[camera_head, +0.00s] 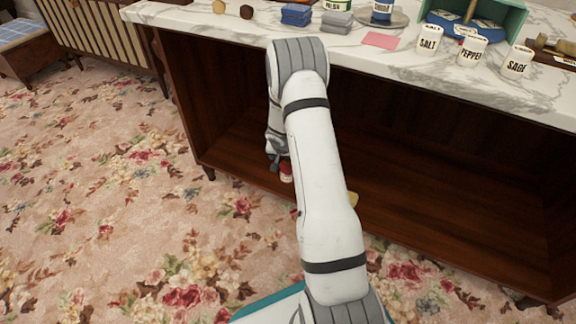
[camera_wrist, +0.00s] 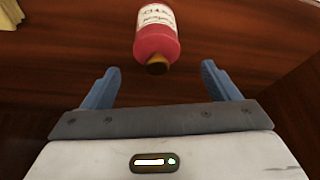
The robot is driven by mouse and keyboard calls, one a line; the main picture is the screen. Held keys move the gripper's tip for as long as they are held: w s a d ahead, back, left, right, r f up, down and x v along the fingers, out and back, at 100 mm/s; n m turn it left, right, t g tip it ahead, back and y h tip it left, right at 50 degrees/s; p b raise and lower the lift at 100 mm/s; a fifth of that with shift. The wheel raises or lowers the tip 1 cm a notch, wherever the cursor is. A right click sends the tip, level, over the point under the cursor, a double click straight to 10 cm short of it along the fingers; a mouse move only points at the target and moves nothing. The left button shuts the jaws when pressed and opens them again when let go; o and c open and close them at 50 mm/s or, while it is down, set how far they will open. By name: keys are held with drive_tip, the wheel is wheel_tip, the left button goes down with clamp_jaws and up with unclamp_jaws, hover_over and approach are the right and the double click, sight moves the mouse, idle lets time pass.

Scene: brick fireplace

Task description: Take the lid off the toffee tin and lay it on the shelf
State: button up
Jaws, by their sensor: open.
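No toffee tin or lid can be made out for certain in either view. In the wrist view, my gripper (camera_wrist: 160,70) is open, its two blue fingers apart with nothing between them. Beyond the fingertips is a red bottle (camera_wrist: 157,42) with a white label and a brown cap, its cap end towards me. In the head view a small red thing (camera_head: 286,172), perhaps the same bottle, shows beside my wrist, inside the dark wooden cabinet (camera_head: 430,190). My arm hides much of the cabinet's inside, and the fingers are not clear there.
The marble top (camera_head: 400,62) carries blue boxes (camera_head: 296,14), a grey stack (camera_head: 337,22), a pink sheet (camera_head: 380,40), a metal plate (camera_head: 400,19), and cups marked SALT (camera_head: 429,39), PEPPER (camera_head: 471,52) and SAGE (camera_head: 516,62). A green crate (camera_head: 508,14) stands behind. A yellow thing (camera_head: 353,198) lies in the cabinet.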

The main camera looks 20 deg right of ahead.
drive_tip(key=x, duration=0.4)
drive_tip(key=shift+w+d+f+b, duration=0.1)
drive_tip(key=shift+d+b, duration=0.25)
drive_tip(key=shift+c, duration=0.3)
drive_tip(key=c, duration=1)
